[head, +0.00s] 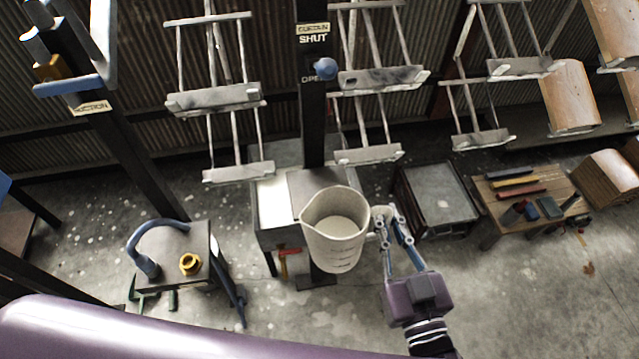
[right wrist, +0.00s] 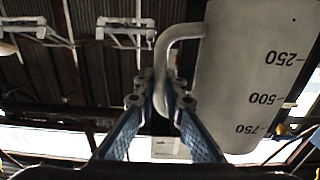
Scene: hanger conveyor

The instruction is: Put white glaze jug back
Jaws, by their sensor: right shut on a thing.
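The white glaze jug (head: 334,248) is an off-white measuring jug with a spout on its left and a pale content inside. It is upright or nearly so, in the middle of the head view. My right gripper (head: 385,222) is shut on its handle, on the jug's right side. In the right wrist view the jug (right wrist: 255,75) shows the marks 250, 500 and 750, and my right gripper's fingers (right wrist: 160,98) close around the handle (right wrist: 172,55). My left gripper cannot be made out in the head view.
A small table (head: 190,250) with a blue hose is at left. Hanging racks (head: 215,97) and a post (head: 312,110) are behind.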

